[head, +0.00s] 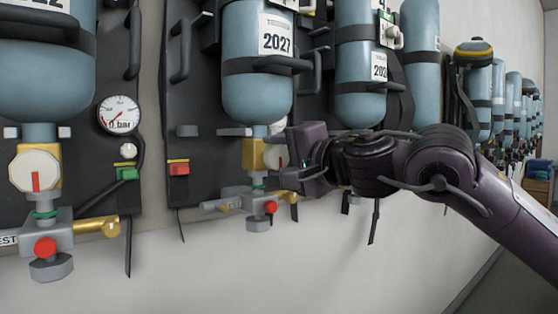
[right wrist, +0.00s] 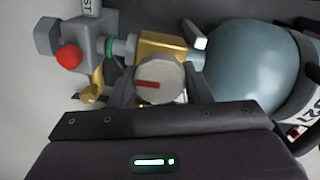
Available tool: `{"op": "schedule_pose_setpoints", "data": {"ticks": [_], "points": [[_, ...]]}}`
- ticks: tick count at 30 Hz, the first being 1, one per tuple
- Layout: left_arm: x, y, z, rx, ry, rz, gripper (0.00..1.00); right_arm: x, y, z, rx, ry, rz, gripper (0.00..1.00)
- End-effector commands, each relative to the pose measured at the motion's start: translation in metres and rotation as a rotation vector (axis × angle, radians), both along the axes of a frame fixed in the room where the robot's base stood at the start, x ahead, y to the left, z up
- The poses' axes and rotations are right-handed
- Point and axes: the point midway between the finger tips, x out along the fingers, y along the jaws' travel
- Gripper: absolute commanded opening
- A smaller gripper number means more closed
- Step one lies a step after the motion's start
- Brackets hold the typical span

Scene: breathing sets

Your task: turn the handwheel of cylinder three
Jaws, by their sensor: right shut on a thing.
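A blue cylinder (head: 257,85) with a 2027 label hangs neck down on a dark backplate; I see no number that marks it as three. Its brass valve (head: 253,153) carries a pale round handwheel (head: 279,152), mostly hidden by my right gripper (head: 290,158) in the head view. In the right wrist view the handwheel (right wrist: 160,86) shows its face with a red bar, lying roughly along the cylinder's axis. The gripper's dark fingers are on both sides of the handwheel, shut on it. My left gripper is out of view.
A second set at the left has a handwheel (head: 35,170) with an upright red bar and a gauge (head: 119,114) near 0 bar. Below the held valve sits a grey block with a red knob (head: 270,207). More cylinders (head: 358,75) stand close on the right. The wall below is clear.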

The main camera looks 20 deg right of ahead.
Motion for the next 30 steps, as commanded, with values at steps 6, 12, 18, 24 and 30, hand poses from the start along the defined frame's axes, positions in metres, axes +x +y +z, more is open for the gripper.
{"op": "schedule_pose_setpoints", "data": {"ticks": [6,12,18,24,30], "points": [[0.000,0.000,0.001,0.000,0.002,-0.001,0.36,0.000,0.000,-0.001,-0.007,0.002,0.000,0.21],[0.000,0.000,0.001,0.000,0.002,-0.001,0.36,0.000,0.000,-0.001,-0.007,0.001,0.000,0.48],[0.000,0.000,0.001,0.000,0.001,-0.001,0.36,0.000,0.000,-0.001,-0.005,0.000,0.000,0.66],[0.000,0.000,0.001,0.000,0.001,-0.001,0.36,0.000,0.000,0.000,-0.004,0.000,0.001,0.66],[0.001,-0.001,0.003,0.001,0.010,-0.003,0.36,-0.019,-0.007,-0.001,-0.004,-0.003,0.001,0.66]]}}
